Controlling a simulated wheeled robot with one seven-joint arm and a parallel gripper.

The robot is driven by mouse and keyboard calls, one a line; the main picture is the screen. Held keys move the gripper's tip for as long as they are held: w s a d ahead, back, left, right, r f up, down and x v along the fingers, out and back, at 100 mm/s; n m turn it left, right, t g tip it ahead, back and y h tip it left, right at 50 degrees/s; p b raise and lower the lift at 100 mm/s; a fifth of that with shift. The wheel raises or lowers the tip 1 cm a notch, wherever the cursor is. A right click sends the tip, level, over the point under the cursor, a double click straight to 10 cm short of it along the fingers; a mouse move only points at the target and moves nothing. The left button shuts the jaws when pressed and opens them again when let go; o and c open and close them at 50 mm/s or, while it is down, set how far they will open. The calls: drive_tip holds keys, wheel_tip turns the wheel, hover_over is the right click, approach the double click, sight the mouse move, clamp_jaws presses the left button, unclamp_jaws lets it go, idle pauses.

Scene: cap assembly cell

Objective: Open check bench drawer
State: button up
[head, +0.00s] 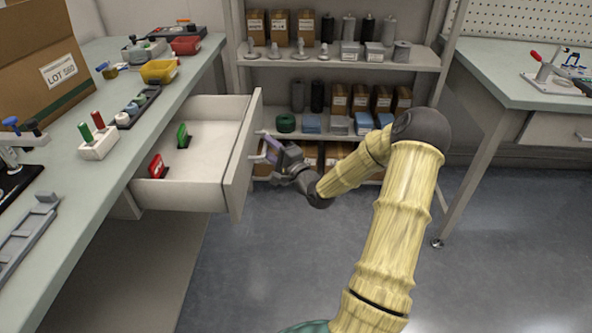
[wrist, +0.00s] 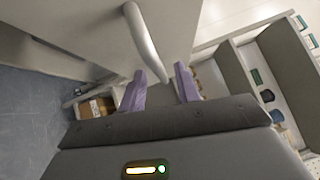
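The check bench drawer (head: 195,197) stands pulled well out from under the left bench in the head view, its inside showing. A red item (head: 157,166) and a green item (head: 183,136) stand in it. My gripper (head: 268,147) is just outside the drawer front (head: 243,150), at handle height. In the wrist view, the grey bar handle (wrist: 142,40) curves down toward the space between my two purple fingers (wrist: 160,75). The fingers are apart. I cannot tell whether either touches the handle.
A stocked shelf rack (head: 425,60) stands behind my gripper. Another bench (head: 500,75) is at right. The floor (head: 270,260) in front of the drawer is clear.

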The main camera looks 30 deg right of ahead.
drive_tip(key=p+v, duration=0.2)
drive_tip(key=v, duration=1.3)
drive_tip(key=shift+s, duration=0.15)
